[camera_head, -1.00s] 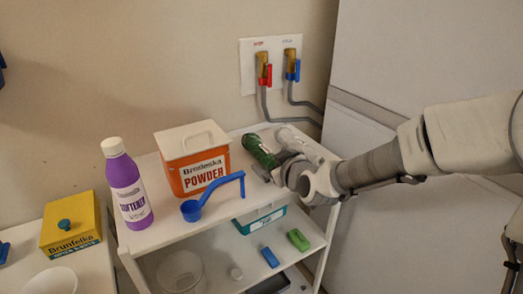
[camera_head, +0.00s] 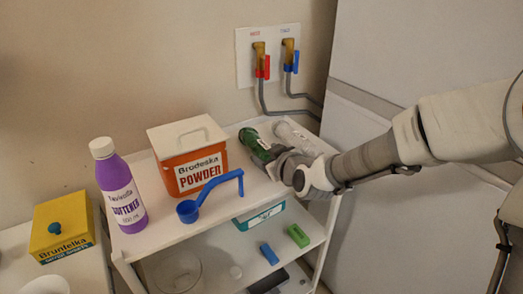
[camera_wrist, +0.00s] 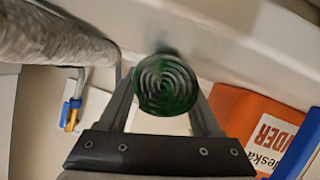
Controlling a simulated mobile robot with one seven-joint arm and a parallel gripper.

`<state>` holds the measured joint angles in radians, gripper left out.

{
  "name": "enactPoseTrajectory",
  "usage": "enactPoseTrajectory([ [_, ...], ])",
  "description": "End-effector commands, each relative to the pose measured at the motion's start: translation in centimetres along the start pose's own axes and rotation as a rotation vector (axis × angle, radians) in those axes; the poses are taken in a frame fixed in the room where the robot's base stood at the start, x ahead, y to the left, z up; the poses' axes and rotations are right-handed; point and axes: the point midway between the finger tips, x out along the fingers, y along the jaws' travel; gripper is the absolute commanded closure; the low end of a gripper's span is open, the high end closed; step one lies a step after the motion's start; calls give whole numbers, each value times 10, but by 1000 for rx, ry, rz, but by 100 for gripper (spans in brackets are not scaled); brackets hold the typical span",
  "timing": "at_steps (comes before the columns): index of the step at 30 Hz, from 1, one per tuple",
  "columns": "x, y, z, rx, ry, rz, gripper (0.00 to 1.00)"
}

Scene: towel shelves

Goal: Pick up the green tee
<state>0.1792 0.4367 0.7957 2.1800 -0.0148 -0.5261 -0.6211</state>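The green tee (camera_head: 257,145) is a tight green roll on the right part of the white trolley's top, lying beside a white roll. My gripper (camera_head: 272,163) is at its near end, with one finger on each side. In the wrist view the tee (camera_wrist: 166,85) shows end-on as a green spiral between the fingertips (camera_wrist: 167,95). The fingers meet its sides with no clear gap, so my gripper looks shut on it. I cannot tell whether the tee is off the surface.
The orange powder box (camera_head: 189,160), blue scoop (camera_head: 190,209) and purple softener bottle (camera_head: 122,195) stand left of the tee. The white roll (camera_head: 292,136) is close on its right. Pipes with red and blue taps (camera_head: 275,60) are on the wall behind.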

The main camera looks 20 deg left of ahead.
Motion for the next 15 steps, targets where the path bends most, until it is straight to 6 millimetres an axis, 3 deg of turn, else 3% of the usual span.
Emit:
enactPoseTrajectory([
  [1,0,0,0,0,0,0,59],
  [8,0,0,0,0,0,1,100],
  [15,0,1,-2,-1,2,1,100],
])
